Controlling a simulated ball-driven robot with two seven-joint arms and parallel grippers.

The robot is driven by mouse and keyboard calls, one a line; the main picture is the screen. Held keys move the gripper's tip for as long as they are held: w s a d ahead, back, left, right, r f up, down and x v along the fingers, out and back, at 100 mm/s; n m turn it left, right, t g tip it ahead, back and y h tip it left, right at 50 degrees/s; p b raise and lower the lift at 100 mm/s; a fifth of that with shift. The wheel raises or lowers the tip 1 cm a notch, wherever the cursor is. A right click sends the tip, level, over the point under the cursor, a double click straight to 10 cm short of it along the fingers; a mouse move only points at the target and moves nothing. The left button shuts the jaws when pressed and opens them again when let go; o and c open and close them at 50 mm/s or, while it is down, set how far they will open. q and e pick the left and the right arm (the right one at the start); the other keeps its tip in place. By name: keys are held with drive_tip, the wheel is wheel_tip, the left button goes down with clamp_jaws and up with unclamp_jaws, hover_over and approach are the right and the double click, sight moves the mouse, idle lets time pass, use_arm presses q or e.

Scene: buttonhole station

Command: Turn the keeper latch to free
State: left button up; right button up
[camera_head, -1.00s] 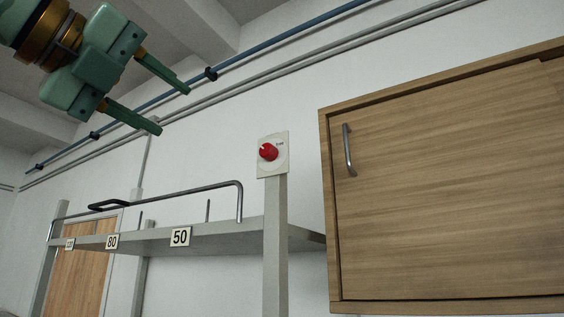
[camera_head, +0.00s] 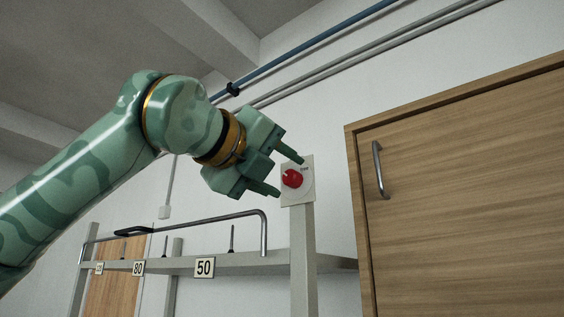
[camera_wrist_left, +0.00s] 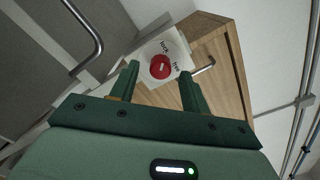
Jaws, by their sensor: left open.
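The keeper latch is a red round knob (camera_head: 292,178) on a pale square plate (camera_head: 300,196) at the top of a grey post. In the left wrist view the knob (camera_wrist_left: 161,67) shows a white pointer mark, and its plate (camera_wrist_left: 178,50) bears the words "lock" and "free". My left gripper (camera_head: 290,177) is open, its two green fingers pointing at the knob. In the left wrist view the fingers (camera_wrist_left: 161,80) stand apart with the knob beyond and between them; whether they touch it I cannot tell. My right gripper is not in view.
A wooden cabinet (camera_head: 460,190) with a metal handle (camera_head: 379,170) stands right of the post. A grey shelf (camera_head: 240,262) with number tags and a bent metal rail (camera_head: 266,232) lies below the gripper. Pipes (camera_head: 310,40) run along the wall above.

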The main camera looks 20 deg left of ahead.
use_arm(q)
drive_tip(key=shift+w+d, duration=0.2)
drive_tip(key=shift+w, duration=0.35)
drive_tip(key=shift+c, duration=0.4)
drive_tip(key=c, duration=0.9)
